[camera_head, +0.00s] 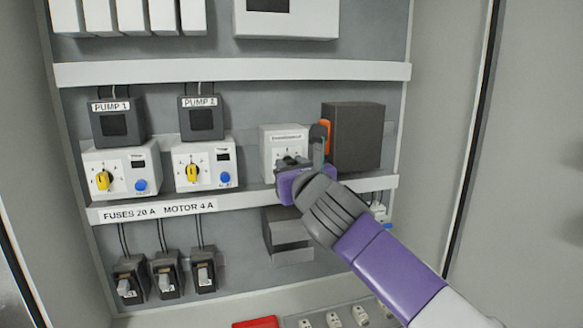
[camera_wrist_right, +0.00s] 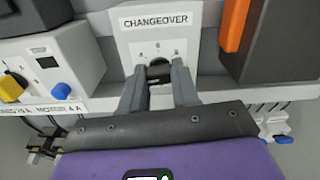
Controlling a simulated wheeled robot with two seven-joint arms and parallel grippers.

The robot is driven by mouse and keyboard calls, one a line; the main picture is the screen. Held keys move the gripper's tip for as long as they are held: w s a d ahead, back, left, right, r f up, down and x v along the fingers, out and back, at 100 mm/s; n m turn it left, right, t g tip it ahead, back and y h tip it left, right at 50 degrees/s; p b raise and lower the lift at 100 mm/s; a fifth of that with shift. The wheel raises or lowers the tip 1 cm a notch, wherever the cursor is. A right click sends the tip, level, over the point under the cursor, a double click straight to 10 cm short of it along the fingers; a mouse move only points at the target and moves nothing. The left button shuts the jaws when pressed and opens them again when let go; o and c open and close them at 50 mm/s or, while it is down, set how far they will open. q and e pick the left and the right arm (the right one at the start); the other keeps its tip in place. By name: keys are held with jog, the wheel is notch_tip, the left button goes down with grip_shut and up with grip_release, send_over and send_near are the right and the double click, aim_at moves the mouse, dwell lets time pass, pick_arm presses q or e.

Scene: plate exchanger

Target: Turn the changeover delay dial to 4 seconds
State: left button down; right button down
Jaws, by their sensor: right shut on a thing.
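The changeover relay (camera_head: 284,140) is a white box on the middle row of the cabinet, and its CHANGEOVER label shows in the right wrist view (camera_wrist_right: 156,22). My right gripper (camera_head: 298,160) is at the front of the box. In the right wrist view its two grey fingers (camera_wrist_right: 159,82) are on either side of the dial and shut on it. The dial's pointer is mostly hidden. My left gripper is not in view.
A dark box with an orange lever (camera_head: 325,134) stands close to the right of the relay. Two pump units with yellow knobs (camera_head: 192,172) and blue buttons are at the left. Cable ducts (camera_head: 230,70) run above and below. A red object (camera_head: 256,322) lies at the bottom.

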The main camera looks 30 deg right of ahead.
jog(key=shift+m+b, duration=0.7)
jog(key=shift+m, duration=3.7)
jog(key=c, duration=0.8)
grip_release()
jog(key=shift+s, duration=0.2)
jog(key=shift+c, duration=0.2)
jog(key=shift+w, duration=0.1)
jog(key=b+v, duration=0.1)
jog(key=v, duration=0.6)
jog(key=shift+s+a+b, duration=0.15)
jog(key=shift+s+b, duration=0.15)
